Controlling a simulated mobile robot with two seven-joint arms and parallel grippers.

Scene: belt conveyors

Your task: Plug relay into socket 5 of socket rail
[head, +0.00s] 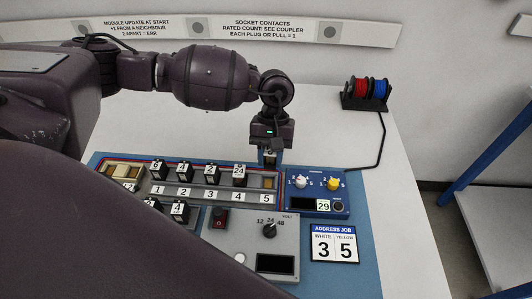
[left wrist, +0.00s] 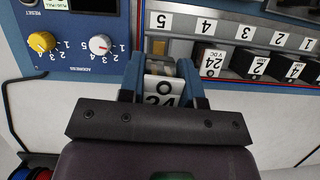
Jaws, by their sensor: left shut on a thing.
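My left gripper (head: 269,158) is shut on a relay with a white face marked 24; the relay shows between the blue fingers in the left wrist view (left wrist: 162,88). The gripper points down over the socket 5 end of the socket rail (head: 225,201). In the left wrist view, the socket 5 label (left wrist: 162,21) lies just beyond the held relay. Whether the relay touches the socket is hidden. Sockets 1 to 4 hold dark relays, including a 24 V DC relay (left wrist: 212,63) in socket 4. My right gripper is not in view.
A grey VOLT panel (head: 240,245) and an address job card (head: 335,243) showing 3 and 5 lie in front. Wire spools (head: 366,94) stand behind right.

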